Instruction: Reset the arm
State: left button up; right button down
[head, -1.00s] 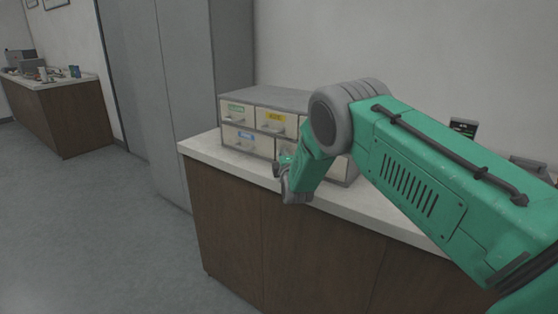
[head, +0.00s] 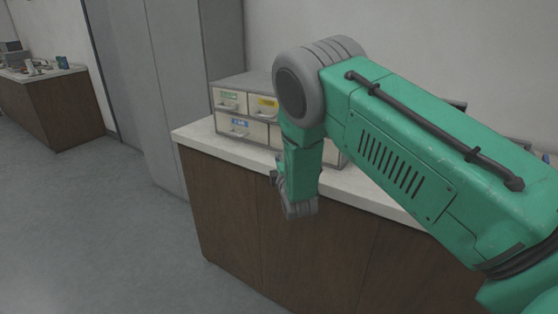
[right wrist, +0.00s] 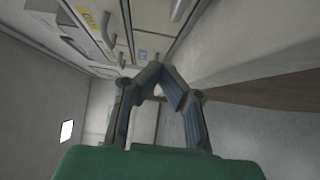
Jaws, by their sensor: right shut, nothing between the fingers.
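My right arm crosses the head view from the right, with its forearm bent down in front of the counter. My right gripper (head: 277,178) is mostly hidden behind its wrist there, near the counter's front edge. In the right wrist view the gripper (right wrist: 163,72) shows plainly, its two fingertips together and nothing between them. It is apart from the drawer cabinet (head: 247,82), whose drawer fronts and handles show along the top of the right wrist view (right wrist: 115,25). My left gripper is not in view.
The drawer cabinet stands on a counter (head: 194,132) with a pale top and brown front. Its visible drawers look shut. Tall grey lockers (head: 165,90) stand to the left. Another counter (head: 55,110) with small items is far left. The floor (head: 95,220) at left is clear.

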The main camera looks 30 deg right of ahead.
jog(key=s+a+f+m+g+y, duration=0.2)
jog(key=s+a+f+m+g, duration=0.15)
jog(key=s+f, duration=0.7)
jog(key=s+a+f+m+g+y, duration=0.25)
jog(key=s+a+f+g, duration=0.25)
jog(key=s+f, duration=0.55)
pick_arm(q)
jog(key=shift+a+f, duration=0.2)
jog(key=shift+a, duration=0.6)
pick_arm(e)
jog(key=s+a+f+m+g+y, duration=0.1)
jog(key=s+a+m+g, duration=0.2)
jog(key=s, duration=1)
jog(key=s+a+f+m+g+y, duration=0.1)
jog(key=s+a+m+g, duration=0.2)
jog(key=s, duration=1)
jog(key=a+g, duration=0.1)
jog(key=a, duration=0.2)
jog(key=shift+s+f+m, duration=0.2)
jog(key=shift+f+m, duration=0.15)
jog(key=shift+m, duration=0.05)
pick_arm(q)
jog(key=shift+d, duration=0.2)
pick_arm(e)
jog(key=shift+d+g, duration=0.2)
jog(key=shift+g, duration=0.05)
